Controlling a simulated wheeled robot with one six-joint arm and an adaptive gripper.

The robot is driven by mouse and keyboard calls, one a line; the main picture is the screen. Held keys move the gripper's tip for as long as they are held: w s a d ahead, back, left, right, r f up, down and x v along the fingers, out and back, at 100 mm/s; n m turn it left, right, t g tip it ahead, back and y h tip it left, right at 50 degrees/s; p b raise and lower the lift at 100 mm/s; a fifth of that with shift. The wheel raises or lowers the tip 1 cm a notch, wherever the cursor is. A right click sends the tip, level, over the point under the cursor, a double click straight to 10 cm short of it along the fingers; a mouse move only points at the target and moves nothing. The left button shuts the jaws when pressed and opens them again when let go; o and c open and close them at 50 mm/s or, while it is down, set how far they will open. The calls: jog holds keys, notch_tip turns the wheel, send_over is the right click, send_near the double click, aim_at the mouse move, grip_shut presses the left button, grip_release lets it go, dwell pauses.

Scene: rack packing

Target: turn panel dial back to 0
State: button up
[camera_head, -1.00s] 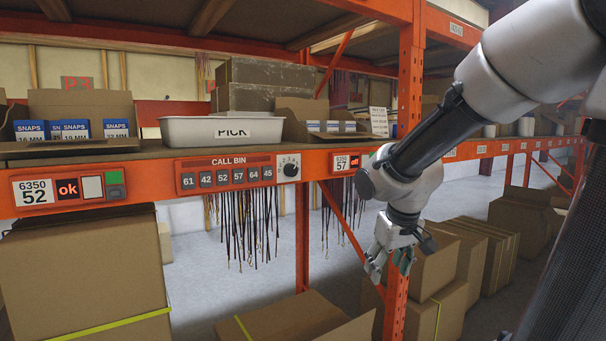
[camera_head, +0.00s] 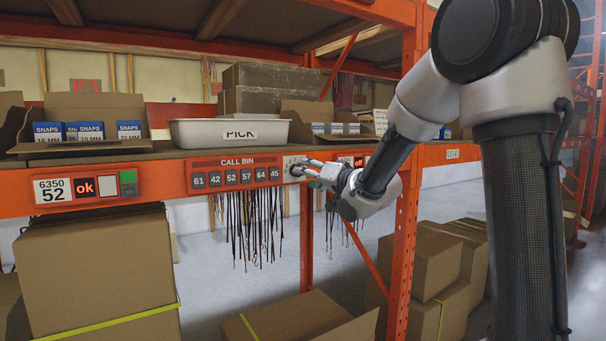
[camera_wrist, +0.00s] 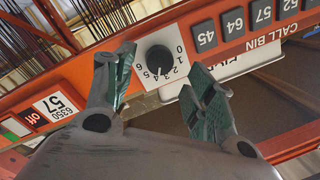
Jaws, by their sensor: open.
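The panel dial (camera_wrist: 159,58) is a black round knob on a white plate with numbers from 0 to 6, on the orange shelf beam. In the wrist view its pale mark points toward the 3 to 4 side, away from the 0; the exact number is hard to read. My gripper (camera_wrist: 161,72) is open, with one green-padded finger on each side of the dial, apart from it. In the head view my gripper (camera_head: 304,171) is at the dial plate (camera_head: 290,162) and hides most of the dial.
Left of the dial is the CALL BIN panel (camera_head: 236,171) with several number buttons. A red "off" display (camera_wrist: 33,118) is on its other side. A white PICK bin (camera_head: 185,133) stands on the shelf above. Dark cords (camera_head: 252,225) hang below the beam.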

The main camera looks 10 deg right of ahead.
jog(key=x, duration=0.3)
jog(key=shift+w+a, duration=0.15)
jog(key=shift+w, duration=0.2)
jog(key=shift+c, duration=0.5)
jog(key=c, duration=1)
jog(key=shift+o, duration=0.2)
